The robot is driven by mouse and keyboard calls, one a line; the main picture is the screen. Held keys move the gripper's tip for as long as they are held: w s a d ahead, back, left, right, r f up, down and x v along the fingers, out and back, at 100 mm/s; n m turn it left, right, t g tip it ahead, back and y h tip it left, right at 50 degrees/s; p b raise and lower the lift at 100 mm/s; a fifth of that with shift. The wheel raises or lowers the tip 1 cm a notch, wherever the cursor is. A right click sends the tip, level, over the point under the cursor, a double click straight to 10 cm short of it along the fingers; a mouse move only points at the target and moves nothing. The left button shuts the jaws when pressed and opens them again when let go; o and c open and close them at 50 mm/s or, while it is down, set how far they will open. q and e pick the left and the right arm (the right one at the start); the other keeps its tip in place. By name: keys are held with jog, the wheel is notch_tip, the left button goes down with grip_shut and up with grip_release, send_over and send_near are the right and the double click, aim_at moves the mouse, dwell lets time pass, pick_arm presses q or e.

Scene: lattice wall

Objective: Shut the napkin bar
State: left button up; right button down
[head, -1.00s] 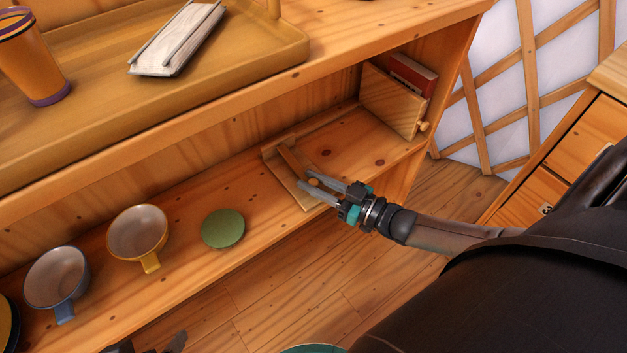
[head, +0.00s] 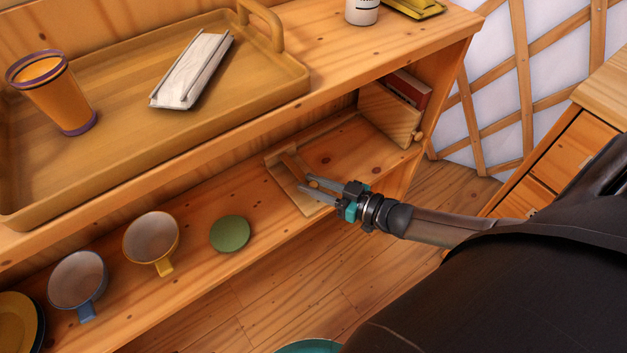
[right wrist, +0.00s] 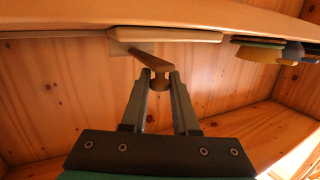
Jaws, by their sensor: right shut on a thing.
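The napkin bar (head: 294,165) is a wooden bar over a flat wooden board (head: 287,186) on the lower shelf. In the right wrist view the bar (right wrist: 147,58) runs out from the board (right wrist: 165,35) to a round knob (right wrist: 160,83). The bar stands at an angle away from the board. My right gripper (head: 308,186) reaches in from the right and is shut on the knob, which shows between its fingertips in the right wrist view (right wrist: 160,80). The fingers hide part of the bar in the head view. My left gripper is out of view.
A green disc (head: 230,233), a yellow cup (head: 151,240) and a blue cup (head: 78,281) stand left on the lower shelf. A wooden box (head: 388,116) stands at its right end.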

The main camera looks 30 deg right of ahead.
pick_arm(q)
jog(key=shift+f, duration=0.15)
pick_arm(e)
jog(key=shift+d, duration=0.1)
jog(key=c, duration=0.7)
grip_release()
jog(key=shift+s, duration=0.2)
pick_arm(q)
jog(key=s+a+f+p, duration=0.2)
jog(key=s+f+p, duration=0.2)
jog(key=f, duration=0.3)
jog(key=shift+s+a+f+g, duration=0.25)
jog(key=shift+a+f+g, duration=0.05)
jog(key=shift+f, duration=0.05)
pick_arm(e)
jog(key=v, duration=1.5)
jog(key=shift+w+d+r, duration=0.1)
